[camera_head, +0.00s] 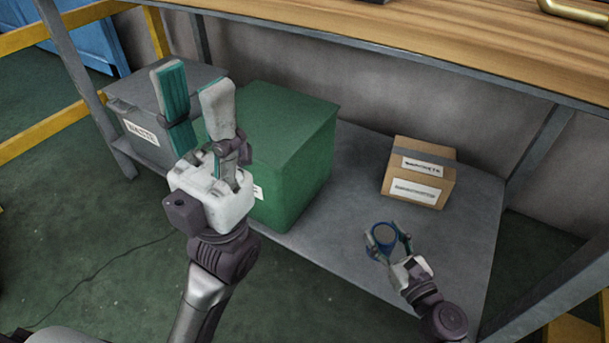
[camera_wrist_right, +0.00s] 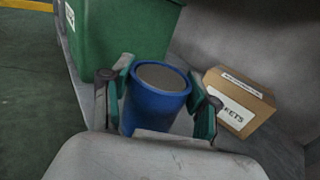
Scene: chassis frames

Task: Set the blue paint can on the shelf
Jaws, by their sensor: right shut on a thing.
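The blue paint can (camera_head: 385,237) is between the fingers of my right gripper (camera_head: 388,241), over the grey lower shelf (camera_head: 345,212). In the right wrist view the can (camera_wrist_right: 154,108) stands between the two green-padded fingers (camera_wrist_right: 160,100), with its grey top facing up. My right gripper is shut on it. Whether the can's base touches the shelf is hidden. My left gripper (camera_head: 193,100) is raised in front of the green bin, its fingers spread apart and empty.
A cardboard box (camera_head: 418,172) sits behind the can. The wooden bench top (camera_head: 400,40) overhangs the shelf. Bare shelf lies around the can.

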